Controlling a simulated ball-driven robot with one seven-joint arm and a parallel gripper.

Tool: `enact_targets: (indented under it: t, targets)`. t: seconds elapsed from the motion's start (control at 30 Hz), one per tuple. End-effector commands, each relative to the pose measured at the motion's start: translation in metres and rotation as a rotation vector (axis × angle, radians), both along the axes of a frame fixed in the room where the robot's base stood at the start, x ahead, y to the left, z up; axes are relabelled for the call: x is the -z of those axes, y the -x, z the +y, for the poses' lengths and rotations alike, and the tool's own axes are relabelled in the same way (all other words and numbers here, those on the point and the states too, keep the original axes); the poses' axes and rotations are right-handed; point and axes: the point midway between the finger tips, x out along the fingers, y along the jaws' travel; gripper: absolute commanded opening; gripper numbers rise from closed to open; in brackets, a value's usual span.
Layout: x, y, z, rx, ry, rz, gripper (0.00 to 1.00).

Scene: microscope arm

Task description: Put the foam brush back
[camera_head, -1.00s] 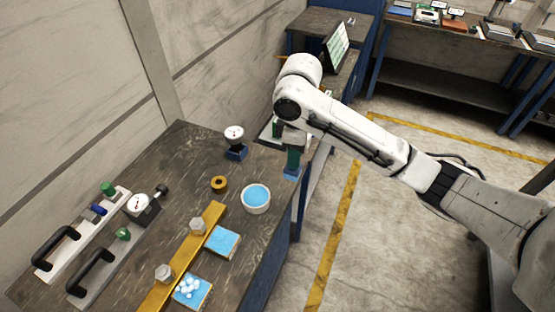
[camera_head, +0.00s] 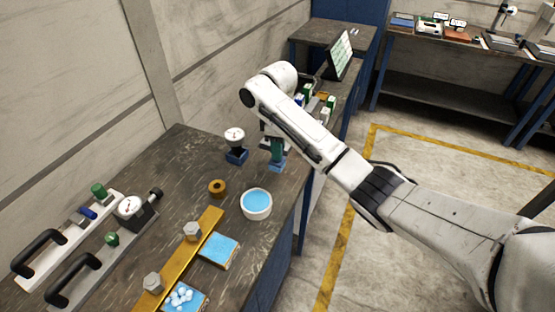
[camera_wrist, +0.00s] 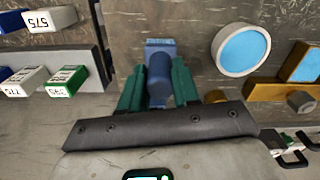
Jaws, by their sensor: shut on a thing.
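My gripper (camera_head: 276,157) is over the near workbench, its green fingers pointing down. It is shut on a blue piece that I take for the foam brush (camera_head: 277,168). In the wrist view the fingers (camera_wrist: 158,88) close on both sides of its dark blue round handle, and a flatter blue end of the foam brush (camera_wrist: 160,44) shows past them. I cannot tell if its lower end touches the bench or hangs just above it. A round white dish with a blue inside (camera_head: 257,204) stands in front of the gripper, apart from it; the dish also shows in the wrist view (camera_wrist: 241,50).
A dial gauge on a blue base (camera_head: 236,145) stands close left of the gripper. A brown ring (camera_head: 217,187), a yellow bar with bolts (camera_head: 182,258) and blue pads (camera_head: 219,250) lie nearer. Labelled boxes (camera_head: 326,110) stand behind my arm.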

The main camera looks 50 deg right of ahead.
Motion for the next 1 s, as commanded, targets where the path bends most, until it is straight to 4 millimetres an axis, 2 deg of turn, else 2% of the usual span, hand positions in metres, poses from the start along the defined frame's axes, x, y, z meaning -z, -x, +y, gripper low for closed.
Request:
enact_targets:
  t: [0.17, 0.4, 0.83, 0.87, 1.0]
  targets:
    - [0.007, -0.006, -0.004, 0.002, 0.002, 0.001, 0.00]
    - [0.035, -0.006, -0.003, 0.002, 0.001, 0.000, 0.00]
    - [0.042, -0.006, -0.003, 0.001, 0.001, -0.001, 0.00]
    - [0.041, -0.006, -0.003, 0.001, 0.001, -0.001, 0.34]
    - [0.041, -0.006, -0.003, 0.001, 0.001, -0.001, 0.47]
